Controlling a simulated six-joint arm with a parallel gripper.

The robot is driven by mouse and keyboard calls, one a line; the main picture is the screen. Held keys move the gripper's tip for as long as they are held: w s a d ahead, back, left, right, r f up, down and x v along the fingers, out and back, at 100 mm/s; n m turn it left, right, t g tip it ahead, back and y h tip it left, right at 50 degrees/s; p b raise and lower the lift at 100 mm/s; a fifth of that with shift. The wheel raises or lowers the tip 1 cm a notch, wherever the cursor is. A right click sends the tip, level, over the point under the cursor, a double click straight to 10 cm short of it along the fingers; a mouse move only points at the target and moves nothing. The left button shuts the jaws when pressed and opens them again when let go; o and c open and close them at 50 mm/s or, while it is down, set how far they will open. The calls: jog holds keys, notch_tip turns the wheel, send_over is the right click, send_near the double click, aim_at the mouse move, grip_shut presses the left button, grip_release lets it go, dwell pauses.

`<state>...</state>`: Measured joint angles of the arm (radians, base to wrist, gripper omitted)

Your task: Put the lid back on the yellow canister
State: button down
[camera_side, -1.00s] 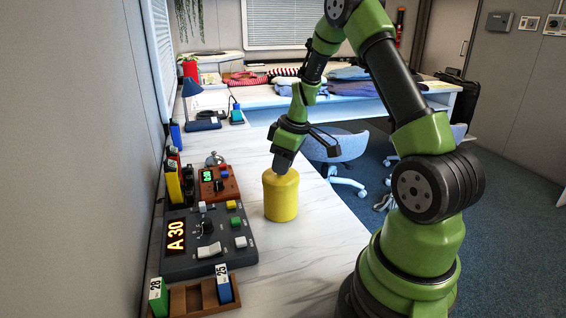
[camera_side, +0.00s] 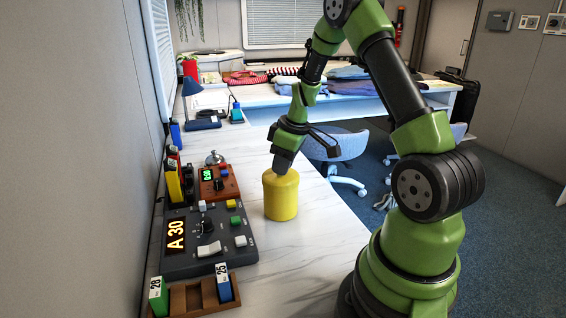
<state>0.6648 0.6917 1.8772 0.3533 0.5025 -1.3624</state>
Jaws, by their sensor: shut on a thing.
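The yellow canister (camera_side: 281,203) stands upright on the white marbled counter, right of the control panels. Its yellow lid (camera_side: 281,177) is at the top of the canister and looks level with its rim. My gripper (camera_side: 283,168) points down from above and is shut on the lid. The fingertips are small in this view, and the lid's grip point is mostly hidden by them. I cannot tell from here whether the lid is fully seated.
A dark panel reading "A 30" (camera_side: 205,240) and a red-brown box with a green display (camera_side: 217,183) lie left of the canister. A wooden holder (camera_side: 200,298) is in front. The counter (camera_side: 290,268) is clear nearer the camera. A blue chair (camera_side: 345,147) stands beyond.

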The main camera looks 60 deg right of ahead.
dwell(0.3)
jog(key=shift+c, duration=2.3)
grip_release()
jog(key=shift+r, duration=3.5)
grip_shut()
jog(key=shift+f, duration=0.2)
